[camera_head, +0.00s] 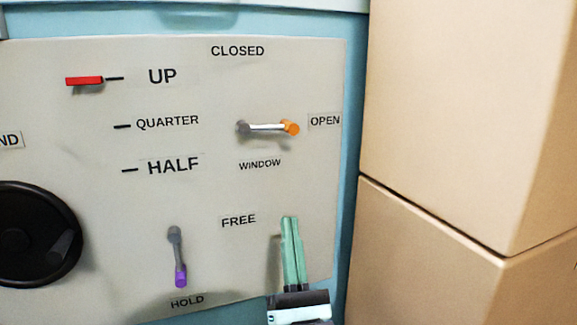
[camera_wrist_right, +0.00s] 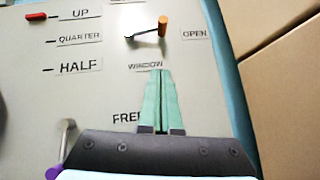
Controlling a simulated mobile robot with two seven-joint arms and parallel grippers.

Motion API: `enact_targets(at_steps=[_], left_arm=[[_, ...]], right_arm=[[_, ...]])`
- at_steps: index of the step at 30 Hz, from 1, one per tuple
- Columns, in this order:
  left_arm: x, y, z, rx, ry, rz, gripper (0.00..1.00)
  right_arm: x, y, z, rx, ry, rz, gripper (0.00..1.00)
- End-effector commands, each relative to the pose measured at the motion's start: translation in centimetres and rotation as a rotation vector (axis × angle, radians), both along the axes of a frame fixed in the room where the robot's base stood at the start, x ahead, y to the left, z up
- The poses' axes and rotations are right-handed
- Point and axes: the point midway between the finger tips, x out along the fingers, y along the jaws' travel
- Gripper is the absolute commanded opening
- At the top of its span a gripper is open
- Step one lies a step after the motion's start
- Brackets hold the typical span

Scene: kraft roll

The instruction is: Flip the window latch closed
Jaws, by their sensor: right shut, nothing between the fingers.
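The window latch (camera_head: 267,127) is a silver lever on the pale panel, with a grey pivot at its left end and an orange tip at its right. It lies level and points right at the OPEN label (camera_head: 325,121). The CLOSED label (camera_head: 237,51) is above it. The latch also shows in the right wrist view (camera_wrist_right: 148,34), beyond the fingertips. My right gripper (camera_head: 289,219), with green fingers, is shut and empty. It is below the latch, right of the FREE label, and apart from the latch. My left gripper is not in view.
A second lever with a purple tip (camera_head: 181,275) points down at HOLD. A red slider (camera_head: 84,81) sits by UP, and a black round knob (camera_head: 32,235) is at left. Large cardboard boxes (camera_head: 460,120) stand close at the right. The panel around the latch is clear.

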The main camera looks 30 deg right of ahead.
Motion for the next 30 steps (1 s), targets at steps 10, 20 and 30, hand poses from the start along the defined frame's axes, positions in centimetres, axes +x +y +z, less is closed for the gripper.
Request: enact_targets(at_steps=[10,20,30], left_arm=[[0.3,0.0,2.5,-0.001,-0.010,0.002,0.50],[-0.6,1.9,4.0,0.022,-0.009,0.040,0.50],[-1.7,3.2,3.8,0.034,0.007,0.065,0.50]], right_arm=[[3.4,-1.6,4.3,0.003,-0.004,-0.001,0.00],[6.4,-3.3,9.2,0.004,-0.001,0.001,0.00],[6.3,-3.8,10.8,0.002,0.000,0.001,0.00]])
